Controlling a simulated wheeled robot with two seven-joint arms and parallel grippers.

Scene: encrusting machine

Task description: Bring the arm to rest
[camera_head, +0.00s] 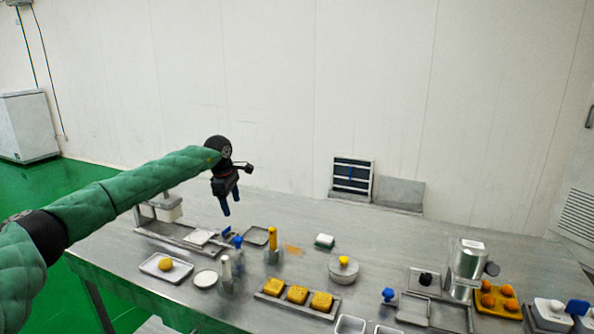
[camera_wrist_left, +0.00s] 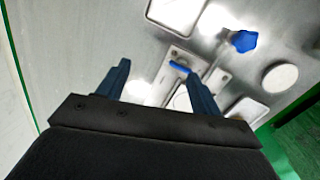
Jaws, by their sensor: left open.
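My left arm, in a green padded sleeve, reaches in from the left in the head view. My left gripper (camera_head: 225,211) hangs above the back left part of the steel table (camera_head: 330,227), fingers pointing down. In the left wrist view its two blue fingers (camera_wrist_left: 160,82) are spread apart with nothing between them. The table surface and several items show below and beyond them, apart from the fingers. My right arm and gripper are not in view.
A tray with a yellow bun (camera_head: 165,264), a tray of yellow cakes (camera_head: 297,294), a round lidded pot (camera_head: 343,269), a metal machine (camera_head: 464,268) and a yellow tray of orange balls (camera_head: 497,301) stand on the table. A white wall is behind. Air above the table's middle is free.

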